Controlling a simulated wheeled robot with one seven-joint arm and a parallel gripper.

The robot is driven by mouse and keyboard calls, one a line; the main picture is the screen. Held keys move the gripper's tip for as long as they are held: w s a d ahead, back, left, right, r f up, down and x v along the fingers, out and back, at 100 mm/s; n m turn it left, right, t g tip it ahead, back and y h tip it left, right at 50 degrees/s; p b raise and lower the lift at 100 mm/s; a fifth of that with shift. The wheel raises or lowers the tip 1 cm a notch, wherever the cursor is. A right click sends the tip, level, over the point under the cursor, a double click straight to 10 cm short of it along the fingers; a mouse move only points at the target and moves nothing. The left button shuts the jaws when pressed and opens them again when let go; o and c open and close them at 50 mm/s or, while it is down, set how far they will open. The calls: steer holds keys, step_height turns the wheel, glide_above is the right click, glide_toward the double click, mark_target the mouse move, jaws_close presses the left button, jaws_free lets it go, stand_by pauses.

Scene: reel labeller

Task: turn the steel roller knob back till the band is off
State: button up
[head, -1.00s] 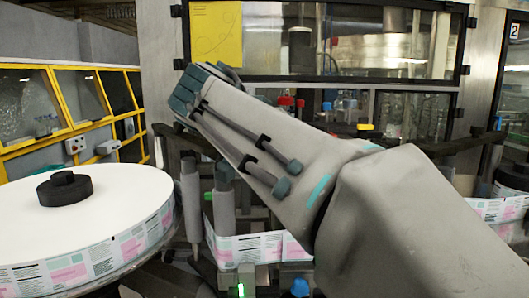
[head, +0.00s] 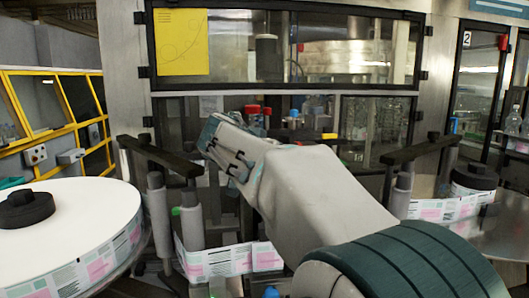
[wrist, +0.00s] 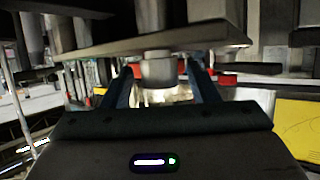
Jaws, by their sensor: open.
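In the wrist view, the steel roller knob (wrist: 158,68) is a short pale metal cylinder below a flat plate in the picture. My gripper (wrist: 163,72) is open, with one dark finger on each side of the knob. I cannot tell whether either finger touches it.
A large white label reel (head: 90,210) with a black hub stands at left. A smaller reel (head: 474,190) and another grey roller (head: 402,190) are at right. Dark bars (head: 160,155) top the rollers close to my arm. A glazed cabinet with a yellow sheet (head: 181,42) stands behind.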

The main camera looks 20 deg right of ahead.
steer(key=c, duration=1)
steer(key=shift+d+n, duration=0.1)
steer(key=shift+n, duration=0.2)
